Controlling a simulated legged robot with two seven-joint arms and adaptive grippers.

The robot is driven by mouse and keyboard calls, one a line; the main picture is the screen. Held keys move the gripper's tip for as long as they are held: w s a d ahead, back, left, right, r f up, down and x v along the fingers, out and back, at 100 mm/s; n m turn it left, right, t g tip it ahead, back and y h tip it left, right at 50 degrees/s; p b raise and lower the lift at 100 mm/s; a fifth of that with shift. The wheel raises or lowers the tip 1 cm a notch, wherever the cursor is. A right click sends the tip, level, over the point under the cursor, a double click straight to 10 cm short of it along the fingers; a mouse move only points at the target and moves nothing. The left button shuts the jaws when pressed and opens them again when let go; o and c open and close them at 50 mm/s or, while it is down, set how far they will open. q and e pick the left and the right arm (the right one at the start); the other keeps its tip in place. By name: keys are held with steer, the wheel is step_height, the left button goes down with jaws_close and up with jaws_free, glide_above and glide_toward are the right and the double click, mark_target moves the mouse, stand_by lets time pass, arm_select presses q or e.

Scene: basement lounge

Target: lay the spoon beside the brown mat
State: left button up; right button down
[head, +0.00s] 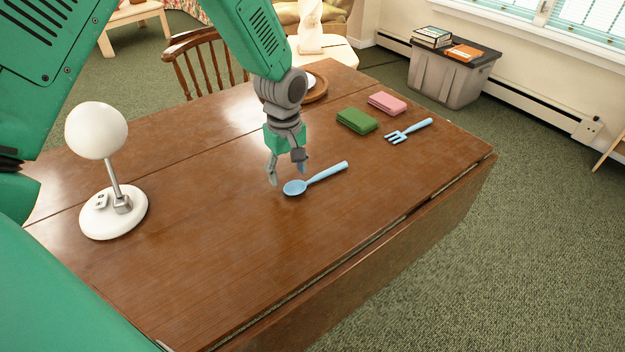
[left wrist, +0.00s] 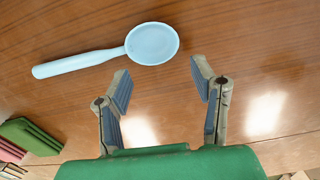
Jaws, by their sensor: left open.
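A light blue spoon (head: 316,179) lies flat on the brown wooden table, its bowl toward the left and its handle toward the right. It also shows in the left wrist view (left wrist: 150,44), beyond the fingertips. My left gripper (head: 286,173) is open and empty, pointing down just above and behind the spoon's bowl. Its two fingers spread apart in the left wrist view (left wrist: 160,72), with only tabletop between them. A round brown piece (head: 317,91), perhaps the brown mat, lies at the table's far side, partly hidden by my left wrist, with something white on it. My right gripper is not seen.
A green block (head: 357,121), a pink block (head: 387,103) and a light blue fork (head: 408,131) lie to the right on the table (head: 215,255). A white globe lamp (head: 97,131) stands at the left. The front middle of the table is clear.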

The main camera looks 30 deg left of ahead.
mark_target(293, 184)
arm_select(q)
steer(key=f, duration=0.2)
steer(key=shift+d+f, duration=0.35)
steer(key=shift+d, duration=0.2)
steer(key=shift+d+r, duration=0.1)
steer(key=shift+d, duration=0.1)
steer(key=c, duration=0.6)
steer(key=shift+s+a, duration=0.1)
steer(key=shift+a, duration=0.35)
steer(key=shift+c, duration=0.7)
